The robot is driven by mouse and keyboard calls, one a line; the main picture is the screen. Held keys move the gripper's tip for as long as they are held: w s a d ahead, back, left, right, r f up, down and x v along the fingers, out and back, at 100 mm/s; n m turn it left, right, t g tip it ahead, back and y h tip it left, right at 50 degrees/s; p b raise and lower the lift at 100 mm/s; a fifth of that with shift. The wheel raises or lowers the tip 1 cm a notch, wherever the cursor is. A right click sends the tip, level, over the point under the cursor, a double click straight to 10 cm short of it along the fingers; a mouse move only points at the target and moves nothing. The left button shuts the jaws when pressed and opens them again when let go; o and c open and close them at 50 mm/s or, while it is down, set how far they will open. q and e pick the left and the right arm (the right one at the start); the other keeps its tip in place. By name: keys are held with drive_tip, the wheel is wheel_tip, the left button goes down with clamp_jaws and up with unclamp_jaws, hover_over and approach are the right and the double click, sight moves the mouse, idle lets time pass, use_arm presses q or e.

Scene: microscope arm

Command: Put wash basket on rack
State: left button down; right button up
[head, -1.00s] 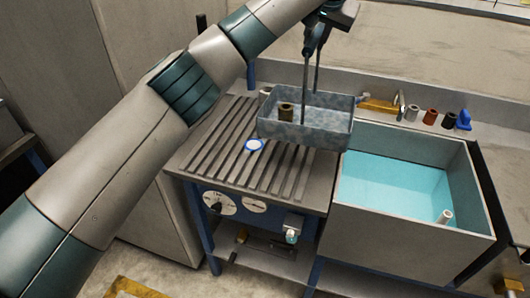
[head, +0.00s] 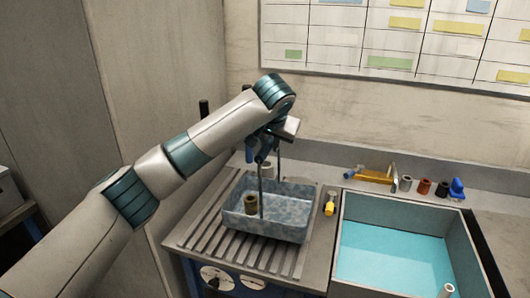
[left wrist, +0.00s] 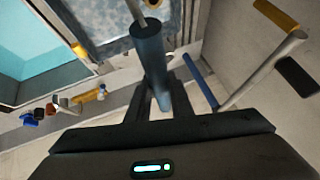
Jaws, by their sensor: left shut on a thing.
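The wash basket (head: 285,224) is a mottled blue-grey open tray with tall thin handle rods, and a brown ring-like part (head: 251,204) is inside it. It sits level over the slatted rack (head: 196,236), left of the water tank; I cannot tell whether it rests on the slats or hangs just above. My left gripper (head: 264,148) is above the basket, shut on the top of its handle. In the left wrist view the gripper (left wrist: 155,100) closes on the dark blue handle grip (left wrist: 149,60), with part of the basket (left wrist: 100,25) beyond. My right gripper is out of view.
The tank (head: 400,258) of blue water stands right of the rack, with a small pale cylinder (head: 447,289) in it. A yellow item (head: 330,206) is between basket and tank. Several small parts and a yellow tool (head: 376,177) line the back ledge.

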use_arm(q)
drive_tip(key=shift+a+f, duration=0.35)
drive_tip(key=shift+a, duration=0.35)
wheel_tip(320, 180, down, 4)
drive_tip(key=p, duration=0.2)
drive_tip(key=shift+p, duration=0.3)
drive_tip(key=c, duration=1.6)
unclamp_jaws()
drive_tip(key=shift+f, duration=0.1)
drive_tip(key=shift+o, duration=0.2)
